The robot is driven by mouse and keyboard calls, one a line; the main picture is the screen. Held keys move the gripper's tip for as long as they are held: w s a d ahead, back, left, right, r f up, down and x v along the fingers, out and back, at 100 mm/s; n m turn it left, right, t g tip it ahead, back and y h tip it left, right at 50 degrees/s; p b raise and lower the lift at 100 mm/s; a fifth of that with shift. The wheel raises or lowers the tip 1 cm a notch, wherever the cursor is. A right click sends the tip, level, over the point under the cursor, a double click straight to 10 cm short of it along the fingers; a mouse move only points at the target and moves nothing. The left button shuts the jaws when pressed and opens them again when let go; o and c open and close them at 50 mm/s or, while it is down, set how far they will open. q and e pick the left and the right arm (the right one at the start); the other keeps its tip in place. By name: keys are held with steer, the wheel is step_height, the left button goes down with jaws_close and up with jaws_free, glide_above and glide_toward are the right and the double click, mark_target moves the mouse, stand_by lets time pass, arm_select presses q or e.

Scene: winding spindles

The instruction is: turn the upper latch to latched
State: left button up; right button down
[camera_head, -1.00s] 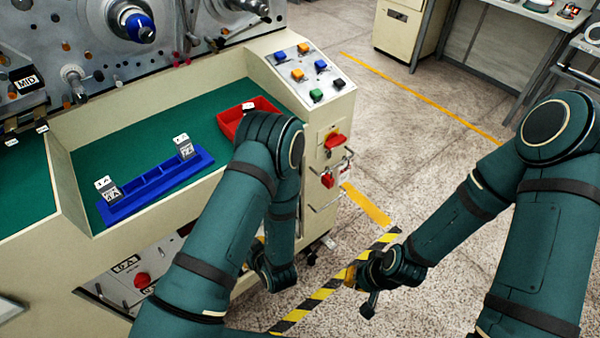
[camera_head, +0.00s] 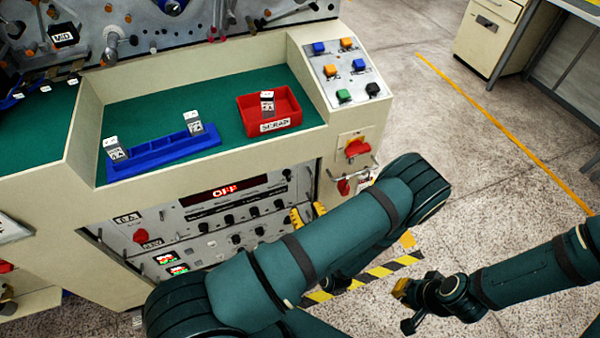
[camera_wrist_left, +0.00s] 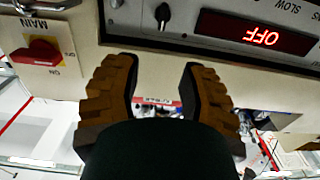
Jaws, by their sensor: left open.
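A small black latch-like knob (camera_head: 288,177) sits at the upper right corner of the grey panel (camera_head: 200,215), right of the red OFF display. It also shows upside down in the left wrist view (camera_wrist_left: 162,16). I cannot read a label naming it the upper latch. My left gripper (camera_head: 308,214) is beside the panel's right edge, just below and right of the knob. In the left wrist view its two ribbed fingers (camera_wrist_left: 160,85) are apart with nothing between them, not touching the knob. My right gripper (camera_head: 401,288) is low over the floor; its finger gap is unclear.
A red MAIN switch (camera_head: 357,148) and a hanging red lock (camera_head: 344,187) are on the cabinet right of the panel. Above are a red scrap tray (camera_head: 285,104) and a blue rack (camera_head: 160,153). My left forearm covers the panel's lower right.

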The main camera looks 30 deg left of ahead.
mark_target(289, 174)
arm_select(q)
steer(key=b+x, duration=0.1)
steer(key=x, duration=1.2)
steer(key=shift+w+a, duration=0.15)
steer(key=shift+a, duration=0.25)
steer(key=shift+o, duration=0.2)
jaws_close()
